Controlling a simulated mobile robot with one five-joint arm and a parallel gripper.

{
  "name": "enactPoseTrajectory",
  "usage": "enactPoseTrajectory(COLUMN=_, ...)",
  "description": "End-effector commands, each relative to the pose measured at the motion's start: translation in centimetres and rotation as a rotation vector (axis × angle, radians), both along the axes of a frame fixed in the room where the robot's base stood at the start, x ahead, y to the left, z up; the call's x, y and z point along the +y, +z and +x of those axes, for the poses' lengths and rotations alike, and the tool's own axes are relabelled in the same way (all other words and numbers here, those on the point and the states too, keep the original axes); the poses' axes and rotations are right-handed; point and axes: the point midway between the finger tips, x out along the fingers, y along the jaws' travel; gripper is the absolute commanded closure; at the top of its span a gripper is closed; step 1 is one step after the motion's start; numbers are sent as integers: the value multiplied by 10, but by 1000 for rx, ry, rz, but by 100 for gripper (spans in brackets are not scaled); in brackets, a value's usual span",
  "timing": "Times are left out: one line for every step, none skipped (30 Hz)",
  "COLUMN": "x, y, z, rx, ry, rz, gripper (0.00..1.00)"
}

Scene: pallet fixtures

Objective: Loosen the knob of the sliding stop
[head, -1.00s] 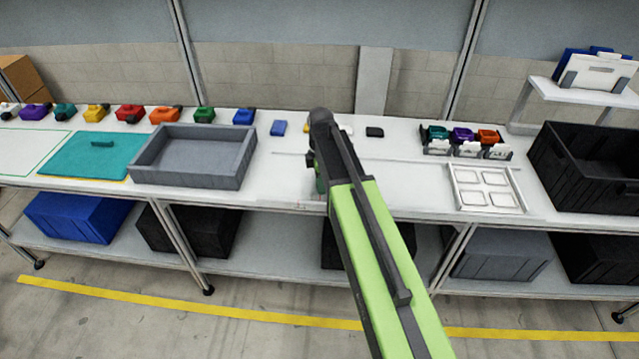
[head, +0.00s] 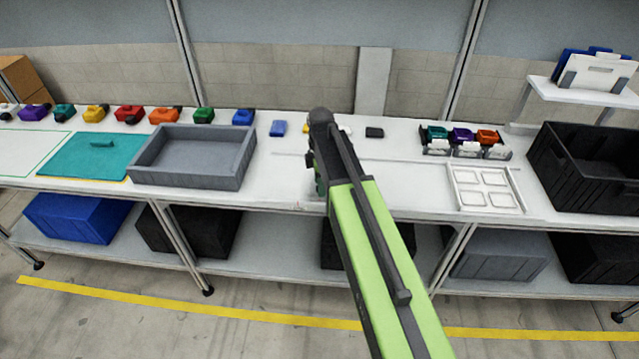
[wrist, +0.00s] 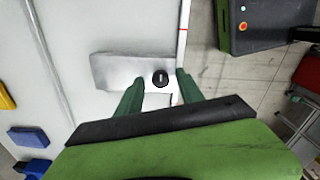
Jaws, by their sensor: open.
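In the wrist view the sliding stop is a pale metal plate (wrist: 115,72) on the white bench top. Its knob (wrist: 160,78) is a small round black piece with a light mark, at the plate's right part. My gripper (wrist: 160,82) is open, with one green finger on each side of the knob. I cannot tell whether the fingers touch it.
A grey tray (head: 193,171) and a teal board (head: 90,156) lie left on the bench. A white frame (head: 486,188) and a black crate (head: 575,177) stand right. Blue (head: 278,128) and black (head: 374,132) blocks lie behind. The bench between my arm and the white frame is clear.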

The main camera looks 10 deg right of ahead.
Motion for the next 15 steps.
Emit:
enactPoseTrajectory(x=0, y=5, z=0, rx=0, ry=0, rz=0, gripper=55)
enactPoseTrajectory(x=0, y=8, z=0, rx=0, ry=0, rz=0, gripper=55)
enactPoseTrajectory(x=0, y=13, z=0, rx=0, ry=0, rz=0, gripper=55)
enactPoseTrajectory(x=0, y=17, z=0, rx=0, ry=0, rz=0, gripper=55)
enactPoseTrajectory(x=0, y=22, z=0, rx=0, ry=0, rz=0, gripper=55)
enactPoseTrajectory(x=0, y=29, z=0, rx=0, ry=0, rz=0, gripper=55)
enactPoseTrajectory(x=0, y=35, z=0, rx=0, ry=0, rz=0, gripper=55)
enactPoseTrajectory(x=0, y=41, z=0, rx=0, ry=0, rz=0, gripper=55)
enactPoseTrajectory(x=0, y=50, z=0, rx=0, ry=0, rz=0, gripper=55)
enactPoseTrajectory(x=0, y=57, z=0, rx=0, ry=0, rz=0, gripper=55)
enactPoseTrajectory(x=0, y=65, z=0, rx=0, ry=0, rz=0, gripper=55)
enactPoseTrajectory(x=0, y=74, z=0, rx=0, ry=0, rz=0, gripper=55)
enactPoseTrajectory(x=0, y=81, z=0, rx=0, ry=0, rz=0, gripper=55)
enactPoseTrajectory(x=0, y=88, z=0, rx=0, ry=0, rz=0, gripper=55)
enactPoseTrajectory(x=0, y=97, z=0, rx=0, ry=0, rz=0, gripper=55)
